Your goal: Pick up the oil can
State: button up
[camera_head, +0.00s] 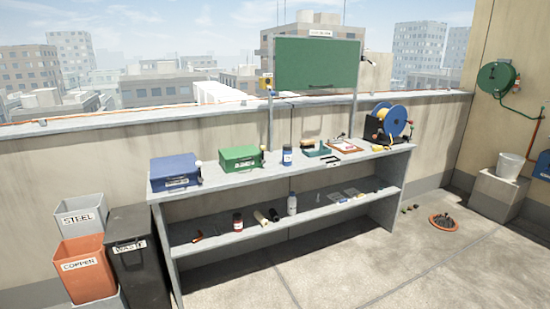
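A small blue container with a pale band (287,156) stands upright on the bench top. On the lower shelf a dark red container with a pale label (238,222) stands upright, and a white bottle (292,204) with a dark cap stands to its right. I cannot tell if one of these is the oil can. My gripper is not in view.
The grey bench (220,184) also carries a blue case (174,172), a green case (240,158) and a blue reel (392,120). Steel (80,216), copper (82,266) and black bins (136,264) crowd its left end.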

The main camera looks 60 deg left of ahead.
aim_at(287, 151)
jog(key=u, duration=3.4)
jog(key=k, duration=1)
jog(key=z, duration=0.95)
jog(key=i, duration=0.95)
jog(key=z, duration=0.2)
jog(key=k, duration=0.25)
jog(key=u, duration=1.05)
jog(key=i, duration=1.7)
jog(key=u, duration=0.3)
